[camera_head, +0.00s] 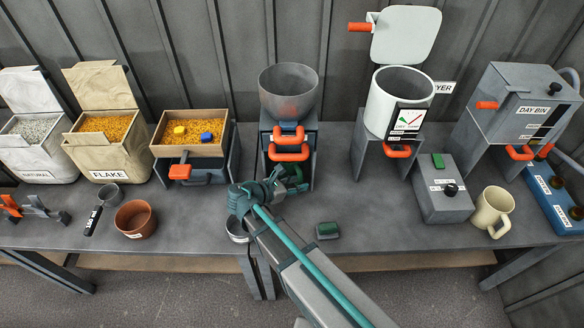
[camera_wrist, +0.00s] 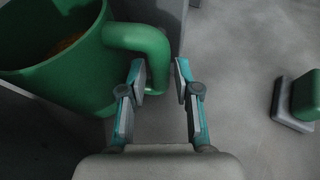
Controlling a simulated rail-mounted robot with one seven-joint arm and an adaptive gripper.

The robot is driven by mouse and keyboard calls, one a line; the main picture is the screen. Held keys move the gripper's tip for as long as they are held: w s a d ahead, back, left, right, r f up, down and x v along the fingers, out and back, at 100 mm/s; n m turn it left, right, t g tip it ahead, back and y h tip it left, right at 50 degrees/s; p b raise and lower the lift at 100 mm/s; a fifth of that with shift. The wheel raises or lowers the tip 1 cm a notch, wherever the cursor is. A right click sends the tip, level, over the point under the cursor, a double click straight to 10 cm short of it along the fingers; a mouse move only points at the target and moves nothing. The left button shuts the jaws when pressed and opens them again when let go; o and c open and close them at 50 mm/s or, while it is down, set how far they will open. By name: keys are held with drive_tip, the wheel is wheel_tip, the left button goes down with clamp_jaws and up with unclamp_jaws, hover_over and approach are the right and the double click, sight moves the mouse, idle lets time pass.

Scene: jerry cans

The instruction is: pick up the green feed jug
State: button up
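The green feed jug (camera_wrist: 72,62) fills the upper left of the wrist view, with some orange-brown contents visible inside. Its handle (camera_wrist: 156,58) points toward my gripper (camera_wrist: 160,72). My gripper is open, with one finger on each side of the handle's outer part. The left fingertip lies between the jug body and the handle; the right one stands apart with a gap. I cannot tell whether either finger touches. In the head view my gripper (camera_head: 272,186) is in front of the hopper stand, and the jug (camera_head: 294,176) shows only partly behind it.
A grey hopper (camera_head: 288,92) on its stand is just behind the jug. A green-topped block (camera_head: 327,230) lies to the right, also in the wrist view (camera_wrist: 305,97). A brown pot (camera_head: 135,219) and grey scoop (camera_head: 110,195) are left; a beige mug (camera_head: 492,210) is right.

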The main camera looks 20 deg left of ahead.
clamp_jaws()
drive_tip(key=shift+r, duration=0.15)
